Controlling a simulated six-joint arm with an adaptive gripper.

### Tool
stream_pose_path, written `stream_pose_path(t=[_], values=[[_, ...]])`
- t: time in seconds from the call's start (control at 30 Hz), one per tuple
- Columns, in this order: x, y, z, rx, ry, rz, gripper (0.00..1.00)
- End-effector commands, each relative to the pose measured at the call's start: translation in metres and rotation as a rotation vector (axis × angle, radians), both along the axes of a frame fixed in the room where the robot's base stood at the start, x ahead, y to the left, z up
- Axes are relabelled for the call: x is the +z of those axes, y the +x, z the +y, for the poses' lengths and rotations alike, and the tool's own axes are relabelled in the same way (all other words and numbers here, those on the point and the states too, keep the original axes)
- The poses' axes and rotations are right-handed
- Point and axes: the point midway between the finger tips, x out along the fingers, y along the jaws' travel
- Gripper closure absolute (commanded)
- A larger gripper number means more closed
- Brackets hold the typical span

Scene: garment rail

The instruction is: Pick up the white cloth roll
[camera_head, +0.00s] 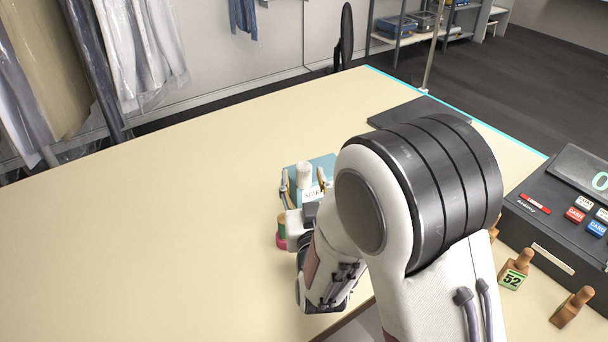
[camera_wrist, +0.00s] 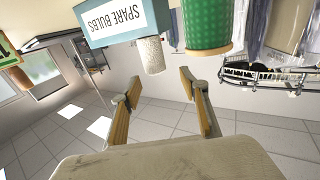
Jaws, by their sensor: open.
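The white cloth roll (camera_head: 303,173) stands upright on the table in the head view, beside a teal box. In the wrist view the roll (camera_wrist: 150,56) appears as a pale textured cylinder in front of the box, above the fingertips in the picture. My gripper (camera_head: 304,184) is low over the table with its fingers spread, one to each side of the roll as the head view shows it. In the wrist view my gripper (camera_wrist: 159,80) is open and empty, and the roll lies nearer the left finger. I cannot tell whether the roll is between the fingers in depth.
The teal box (camera_wrist: 110,22) reads SPARE BULBS and sits right behind the roll. A green spool (camera_wrist: 207,22) stands close by. A cash register (camera_head: 550,225) and numbered wooden pegs (camera_head: 513,270) are at the right. The table's left side (camera_head: 130,240) is clear.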

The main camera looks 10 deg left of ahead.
Motion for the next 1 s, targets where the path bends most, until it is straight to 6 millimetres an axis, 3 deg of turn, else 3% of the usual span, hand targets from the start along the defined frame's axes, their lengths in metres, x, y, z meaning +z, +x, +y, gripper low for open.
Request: stream_pose_path(t=[0.47, 1.0], values=[[0.000, 0.005, 0.000, -0.001, 0.000, 0.000, 0.56], [-0.003, 0.049, 0.006, -0.001, 0.000, 0.000, 0.56]])
